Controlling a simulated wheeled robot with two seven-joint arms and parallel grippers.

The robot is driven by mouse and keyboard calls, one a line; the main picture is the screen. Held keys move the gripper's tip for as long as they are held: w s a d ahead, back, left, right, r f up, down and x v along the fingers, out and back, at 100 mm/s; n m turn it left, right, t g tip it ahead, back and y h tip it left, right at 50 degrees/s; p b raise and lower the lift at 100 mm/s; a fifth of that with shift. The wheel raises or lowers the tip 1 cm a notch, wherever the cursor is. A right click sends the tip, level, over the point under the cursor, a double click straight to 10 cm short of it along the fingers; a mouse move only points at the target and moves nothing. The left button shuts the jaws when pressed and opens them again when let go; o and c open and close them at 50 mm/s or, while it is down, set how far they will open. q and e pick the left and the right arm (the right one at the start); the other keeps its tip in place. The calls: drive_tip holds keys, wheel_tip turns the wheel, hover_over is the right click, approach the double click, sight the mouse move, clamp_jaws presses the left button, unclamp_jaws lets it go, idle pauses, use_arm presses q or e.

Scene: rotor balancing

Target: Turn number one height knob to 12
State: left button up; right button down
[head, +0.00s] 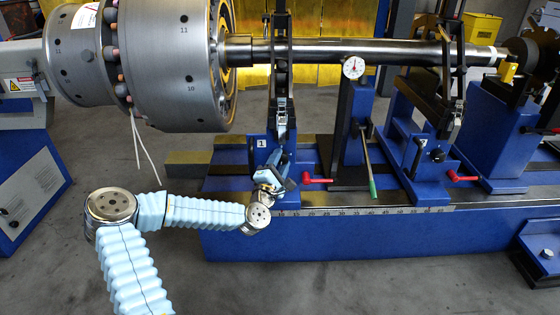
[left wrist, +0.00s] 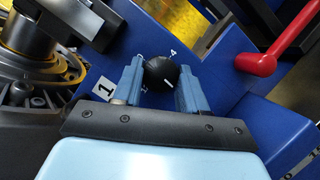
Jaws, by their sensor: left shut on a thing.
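The number one height knob (left wrist: 161,72) is a round black knob on a blue pedestal, seen in the left wrist view. White scale marks stand around it, and a "4" is readable above it. A white "1" label (left wrist: 105,88) is on the blue face to its left; the label also shows in the head view (head: 261,143). My left gripper (left wrist: 160,85) has one blue finger on each side of the knob and is shut on it. In the head view my left gripper (head: 272,172) is at the front of the number one pedestal and hides the knob. My right gripper is not in view.
A red-handled lever (head: 318,181) sticks out right of the pedestal; it also shows in the left wrist view (left wrist: 258,64). A green-handled lever (head: 372,187), a dial gauge (head: 353,67) and a second pedestal (head: 432,160) stand further right. A large rotor (head: 175,65) hangs upper left.

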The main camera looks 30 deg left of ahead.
use_arm(q)
drive_tip(key=m+p, duration=0.1)
drive_tip(key=m+g+p, duration=0.1)
drive_tip(key=m, duration=0.1)
drive_tip(key=shift+r+m+h, duration=0.3)
drive_tip(key=shift+h, duration=0.1)
drive_tip(key=m+g+p, duration=0.1)
drive_tip(key=m+p, duration=0.1)
drive_tip(key=m, duration=0.1)
drive_tip(key=m+g, duration=0.1)
drive_tip(key=m, duration=0.1)
drive_tip(key=shift+m+p, duration=0.35)
drive_tip(key=shift+m, duration=0.05)
drive_tip(key=shift+d+r+m+g, duration=0.1)
drive_tip(key=shift+m+g, duration=0.7)
drive_tip(key=shift+m, duration=0.2)
drive_tip(key=shift+m+g+y, duration=0.5)
drive_tip(key=shift+m+g, duration=0.1)
drive_tip(key=shift+m, duration=1)
drive_tip(key=shift+g+y, duration=0.3)
drive_tip(key=o, duration=1.1)
drive_tip(key=shift+c, duration=0.2)
